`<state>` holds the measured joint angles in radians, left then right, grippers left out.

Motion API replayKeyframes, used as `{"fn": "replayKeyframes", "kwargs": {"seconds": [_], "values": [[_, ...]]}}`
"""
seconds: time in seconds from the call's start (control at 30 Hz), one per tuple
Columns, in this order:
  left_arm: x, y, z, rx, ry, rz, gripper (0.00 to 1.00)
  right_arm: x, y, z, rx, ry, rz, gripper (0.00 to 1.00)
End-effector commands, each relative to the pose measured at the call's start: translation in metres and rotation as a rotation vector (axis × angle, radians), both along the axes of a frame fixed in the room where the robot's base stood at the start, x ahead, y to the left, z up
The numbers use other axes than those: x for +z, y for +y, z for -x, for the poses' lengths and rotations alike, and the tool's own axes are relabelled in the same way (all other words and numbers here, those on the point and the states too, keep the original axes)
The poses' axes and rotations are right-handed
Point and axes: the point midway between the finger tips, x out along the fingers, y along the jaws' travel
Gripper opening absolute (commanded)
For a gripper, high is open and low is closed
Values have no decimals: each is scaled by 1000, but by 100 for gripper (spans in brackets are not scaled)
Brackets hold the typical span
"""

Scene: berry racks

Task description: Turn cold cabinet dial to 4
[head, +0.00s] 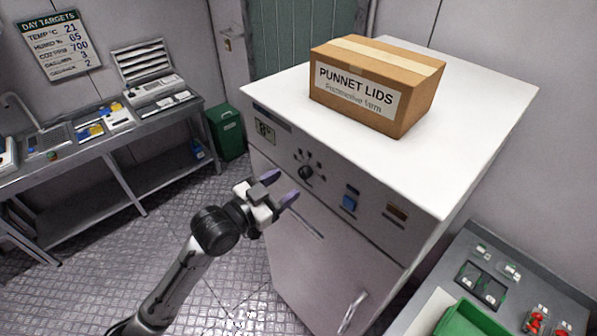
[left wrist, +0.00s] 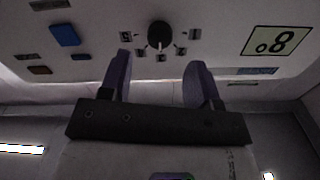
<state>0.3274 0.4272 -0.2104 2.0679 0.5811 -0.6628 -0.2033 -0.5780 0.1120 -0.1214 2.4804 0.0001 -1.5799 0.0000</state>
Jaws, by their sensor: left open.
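The cold cabinet (head: 330,245) is a white box-shaped unit with a control panel along its upper front. In the left wrist view the dial (left wrist: 159,36) is ahead, between and beyond the fingertips. My right gripper is not in view.
A blue switch (head: 350,201) and a brown one (head: 397,211) are right of the dial. A cardboard box of punnet lids (head: 365,100) stands on the cabinet. A cabinet handle (head: 352,312) sticks out low. A bench (head: 130,135) stands left, a green bin (head: 226,132) behind, a grey table (head: 440,270) right.

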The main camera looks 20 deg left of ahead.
Motion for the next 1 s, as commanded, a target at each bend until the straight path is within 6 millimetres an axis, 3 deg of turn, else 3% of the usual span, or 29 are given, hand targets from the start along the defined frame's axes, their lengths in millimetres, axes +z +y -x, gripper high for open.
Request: {"fn": "replayKeyframes", "kwargs": {"seconds": [0.3, 0.8, 1.0], "values": [[1, -18, -37, 1, 0, 1, 57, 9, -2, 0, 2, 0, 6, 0], [0, -23, -46, 1, 0, 0, 57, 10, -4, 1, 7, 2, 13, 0], [0, -23, -46, 1, 0, 0, 39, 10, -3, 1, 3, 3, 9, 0]]}}
